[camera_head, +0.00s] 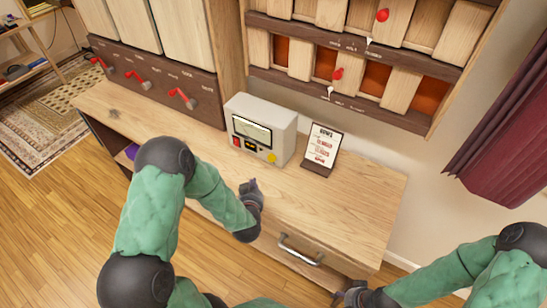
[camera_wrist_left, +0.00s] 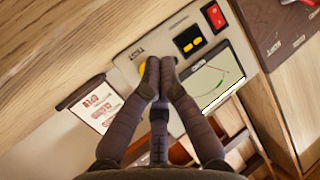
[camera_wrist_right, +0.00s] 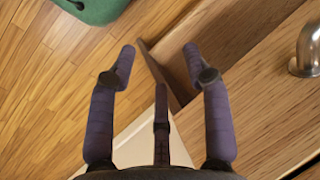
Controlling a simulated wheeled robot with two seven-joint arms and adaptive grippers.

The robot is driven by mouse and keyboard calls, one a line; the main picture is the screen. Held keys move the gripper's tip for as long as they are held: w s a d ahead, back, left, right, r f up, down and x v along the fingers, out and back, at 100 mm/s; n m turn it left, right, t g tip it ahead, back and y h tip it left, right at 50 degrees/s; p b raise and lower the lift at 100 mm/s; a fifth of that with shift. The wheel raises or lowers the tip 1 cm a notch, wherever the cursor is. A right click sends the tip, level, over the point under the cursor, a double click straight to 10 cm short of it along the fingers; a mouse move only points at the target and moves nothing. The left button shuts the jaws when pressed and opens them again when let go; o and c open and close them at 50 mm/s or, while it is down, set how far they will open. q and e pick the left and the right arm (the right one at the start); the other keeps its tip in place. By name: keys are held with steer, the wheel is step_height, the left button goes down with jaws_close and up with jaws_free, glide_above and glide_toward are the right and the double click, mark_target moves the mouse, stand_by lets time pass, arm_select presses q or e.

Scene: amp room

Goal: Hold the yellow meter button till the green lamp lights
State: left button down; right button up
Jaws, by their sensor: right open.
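The grey meter box (camera_head: 262,125) stands on the wooden bench, with a dial, a red switch (camera_head: 236,142) and a dark panel with yellow marks (camera_wrist_left: 188,40). Its yellow button (camera_head: 272,158) is at the lower right of the face. My left gripper (camera_head: 252,184) has its fingers together and empty, in front of the face; the head view shows a gap to the button. In the left wrist view the fingertips (camera_wrist_left: 159,70) partly cover the yellow button (camera_wrist_left: 145,68). I see no lit green lamp, only a small green mark on the dial. My right gripper (camera_wrist_right: 158,58) is open and empty, low by the bench.
A small sign card (camera_head: 322,149) stands just right of the meter. A panel with red levers (camera_head: 183,98) is at the left and a wooden rack (camera_head: 350,60) is behind. A drawer handle (camera_head: 300,250) sticks out in front. The bench top at the right is clear.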

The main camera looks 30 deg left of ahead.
mark_target(271, 158)
arm_select(q)
steer(key=shift+w, duration=0.1)
steer(key=w, duration=0.7)
steer(key=shift+w+d+f+b, duration=0.1)
steer(key=shift+w+d+b, duration=0.2)
steer(key=shift+w+b, duration=0.1)
steer(key=shift+w, duration=0.4)
steer(key=shift+w, duration=0.1)
stand_by(1.0)
steer(key=shift+w, duration=0.35)
steer(key=shift+w+d, duration=0.1)
steer(key=shift+w, duration=0.4)
stand_by(2.6)
stand_by(1.1)
steer(key=shift+s, duration=0.95)
steer(key=shift+s, duration=0.1)
